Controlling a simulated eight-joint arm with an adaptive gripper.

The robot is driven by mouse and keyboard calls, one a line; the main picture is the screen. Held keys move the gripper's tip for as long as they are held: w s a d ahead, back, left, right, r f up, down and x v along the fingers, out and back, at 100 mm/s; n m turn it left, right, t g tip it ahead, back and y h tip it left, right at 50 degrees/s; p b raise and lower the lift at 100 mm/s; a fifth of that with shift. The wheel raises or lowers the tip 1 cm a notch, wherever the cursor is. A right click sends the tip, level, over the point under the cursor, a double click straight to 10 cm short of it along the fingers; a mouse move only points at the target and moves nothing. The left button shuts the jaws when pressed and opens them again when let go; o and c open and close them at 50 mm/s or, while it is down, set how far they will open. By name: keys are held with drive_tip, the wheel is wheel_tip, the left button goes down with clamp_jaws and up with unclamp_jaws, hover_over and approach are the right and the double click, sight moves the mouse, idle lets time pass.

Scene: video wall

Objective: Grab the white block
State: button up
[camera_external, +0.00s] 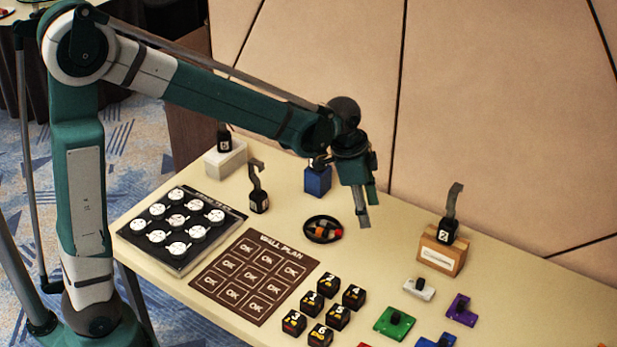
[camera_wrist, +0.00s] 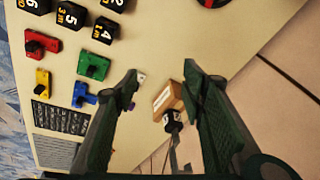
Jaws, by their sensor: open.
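A small white block (camera_external: 419,288) with a dark knob lies flat on the table, right of the middle, in the external view. In the wrist view only a bit of the white block (camera_wrist: 141,78) shows beside the left finger, which hides the rest. A larger white block (camera_external: 226,160) stands at the back left with a black numbered cube on it. My gripper (camera_external: 367,206) is in the air above the table's back edge, apart from both blocks. In the wrist view my gripper (camera_wrist: 160,72) is open with nothing held between its fingers.
Near the small white block are a purple piece (camera_external: 461,309), a green piece (camera_external: 395,322) and a wooden block (camera_external: 441,254) carrying a black cube with a bent upright. Black numbered cubes (camera_external: 337,316), a dark bowl (camera_external: 323,229) and a blue block (camera_external: 317,180) also stand on the table.

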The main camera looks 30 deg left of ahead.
drive_tip(key=w+d+f+m+g+p, duration=0.1)
drive_tip(key=w+d+f+m, duration=0.1)
drive_tip(key=d+f, duration=0.45)
drive_tip(key=m+g+p, duration=0.1)
drive_tip(key=m+p, duration=0.1)
drive_tip(key=m, duration=0.1)
hover_over(419, 278)
drive_tip(key=f, duration=0.6)
drive_tip(key=shift+s+a+f, duration=0.1)
drive_tip(key=shift+a, duration=0.2)
drive_tip(key=shift+d+f, duration=0.15)
drive_tip(key=shift+f, duration=1.15)
drive_tip(key=shift+b, duration=0.3)
drive_tip(key=shift+d+f+b, duration=0.15)
drive_tip(key=shift+f+b, duration=0.2)
drive_tip(key=shift+f, duration=1)
drive_tip(key=shift+d+f+b, duration=0.1)
drive_tip(key=shift+f+b, duration=0.2)
drive_tip(key=shift+f, duration=1)
